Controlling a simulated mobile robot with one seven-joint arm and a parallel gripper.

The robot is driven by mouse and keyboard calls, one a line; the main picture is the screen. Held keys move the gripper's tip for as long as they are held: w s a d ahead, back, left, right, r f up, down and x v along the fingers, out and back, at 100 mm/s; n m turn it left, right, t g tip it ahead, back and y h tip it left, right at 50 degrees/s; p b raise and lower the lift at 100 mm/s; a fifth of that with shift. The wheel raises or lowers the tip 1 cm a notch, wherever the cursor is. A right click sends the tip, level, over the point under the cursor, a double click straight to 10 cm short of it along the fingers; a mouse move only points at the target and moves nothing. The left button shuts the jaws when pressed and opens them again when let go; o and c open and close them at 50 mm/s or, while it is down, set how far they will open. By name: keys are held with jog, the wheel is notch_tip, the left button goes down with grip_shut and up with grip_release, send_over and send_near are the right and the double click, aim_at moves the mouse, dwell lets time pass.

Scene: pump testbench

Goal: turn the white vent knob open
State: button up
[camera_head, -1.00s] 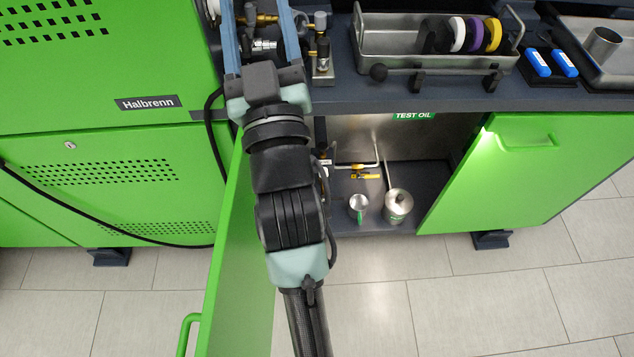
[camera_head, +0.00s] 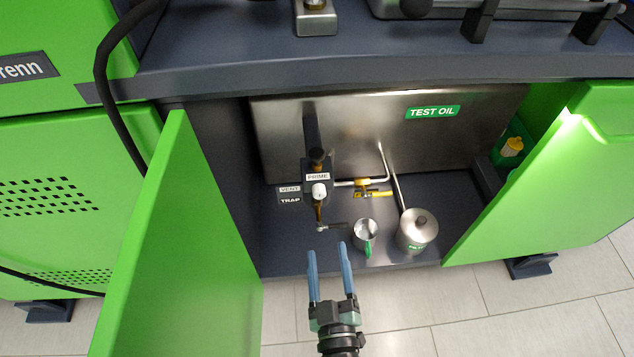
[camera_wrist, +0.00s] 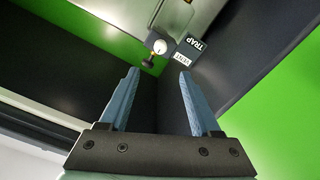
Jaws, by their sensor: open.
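The white vent knob (camera_head: 319,191) sits on a dark valve block inside the open cabinet, beside the VENT label (camera_head: 289,189) and below the PRIME label (camera_head: 318,176). In the wrist view the white knob (camera_wrist: 160,46) shows beyond the fingertips, near the top middle, with the VENT label (camera_wrist: 187,60) to its right. My gripper (camera_head: 329,253) is open and empty, its blue fingers pointing toward the cabinet from in front of its floor edge. In the wrist view my gripper's fingers (camera_wrist: 158,72) are spread, with a gap before the knob.
A metal cup (camera_head: 365,233) and a lidded steel can (camera_head: 417,230) stand on the cabinet floor right of the valve. A yellow-handled valve (camera_head: 372,193) sits behind them. Open green doors flank the cabinet, left (camera_head: 185,245) and right (camera_head: 560,170).

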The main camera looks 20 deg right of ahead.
aim_at(320, 196)
jog(key=b+x, duration=0.5)
jog(key=x, duration=0.8)
jog(key=shift+w+f, duration=0.15)
jog(key=shift+w, duration=0.05)
grip_shut()
